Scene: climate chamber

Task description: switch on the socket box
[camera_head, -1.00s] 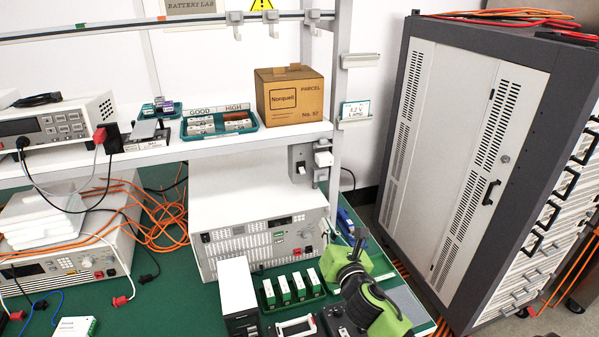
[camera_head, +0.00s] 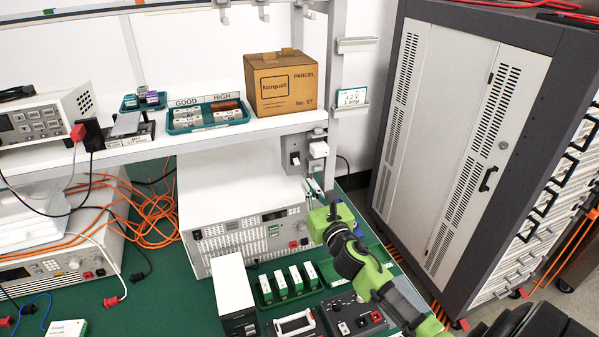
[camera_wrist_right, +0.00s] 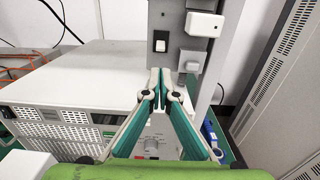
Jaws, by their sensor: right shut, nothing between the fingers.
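The socket box (camera_head: 295,157) is a grey box on the shelf's post, under the shelf edge, with a dark switch on its front. In the right wrist view the socket box (camera_wrist_right: 166,22) is at the top, and its black-and-white rocker switch (camera_wrist_right: 161,42) faces me. A white plug-like block (camera_head: 318,149) sits beside it. My right gripper (camera_head: 312,188) is shut and empty, below the socket box. In the right wrist view its fingertips (camera_wrist_right: 160,74) point up toward the switch and appear apart from it. My left gripper is not in view.
A cardboard parcel (camera_head: 286,84) and a teal tray (camera_head: 207,117) stand on the shelf above. A large white-topped instrument (camera_head: 225,200) is left of my gripper. Green-white modules (camera_head: 280,283) lie below. A tall grey cabinet (camera_head: 455,140) stands at the right.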

